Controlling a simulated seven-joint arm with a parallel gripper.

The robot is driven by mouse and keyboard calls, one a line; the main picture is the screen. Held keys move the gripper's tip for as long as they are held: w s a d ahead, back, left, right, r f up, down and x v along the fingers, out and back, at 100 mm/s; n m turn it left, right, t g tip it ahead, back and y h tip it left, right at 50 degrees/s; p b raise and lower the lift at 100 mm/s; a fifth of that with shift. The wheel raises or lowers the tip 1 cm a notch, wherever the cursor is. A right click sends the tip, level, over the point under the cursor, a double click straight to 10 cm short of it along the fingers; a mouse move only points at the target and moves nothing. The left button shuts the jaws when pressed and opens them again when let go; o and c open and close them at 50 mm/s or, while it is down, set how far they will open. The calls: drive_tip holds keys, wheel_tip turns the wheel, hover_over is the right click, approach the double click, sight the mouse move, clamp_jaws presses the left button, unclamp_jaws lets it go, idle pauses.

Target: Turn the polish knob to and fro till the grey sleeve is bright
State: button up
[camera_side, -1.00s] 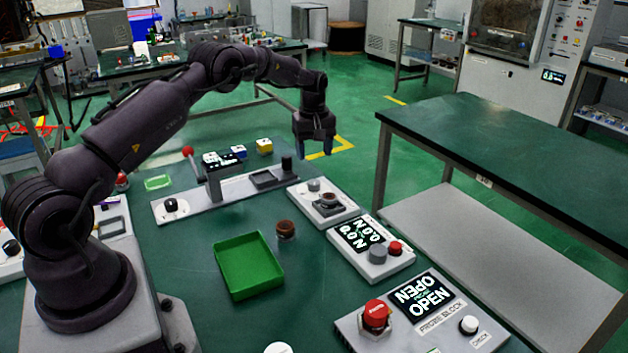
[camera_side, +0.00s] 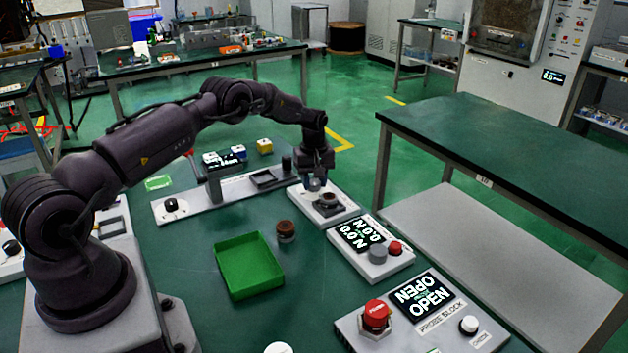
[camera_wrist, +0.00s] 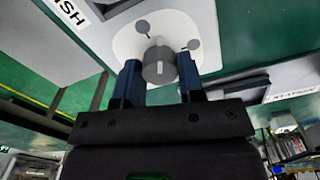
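The polish knob (camera_wrist: 158,64) is a grey round knob with a pale pointer line, on a white round plate with two grey dots. In the side view the knob (camera_side: 314,185) stands at the back of a light-grey block (camera_side: 345,212). My gripper (camera_side: 315,180) is low over it. In the wrist view my gripper's two blue fingers (camera_wrist: 160,75) are open, one on each side of the knob, with gaps showing. A brownish round piece (camera_side: 328,198) sits in a dark holder on the same block; I cannot tell whether it is the grey sleeve.
A brown-topped cylinder (camera_side: 286,229) and a green tray (camera_side: 247,266) stand left of the block. A display box with "0.0 N" (camera_side: 371,245) and an "OPEN" probe block (camera_side: 425,305) stand in front. A slotted fixture (camera_side: 225,190) is behind left.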

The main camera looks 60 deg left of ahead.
drive_tip(key=c, duration=0.4)
drive_tip(key=shift+o, duration=0.2)
drive_tip(key=m, duration=1.2)
drive_tip(key=shift+r+m, duration=0.1)
drive_tip(key=shift+m, duration=0.2)
idle(0.3)
drive_tip(key=o, duration=0.9)
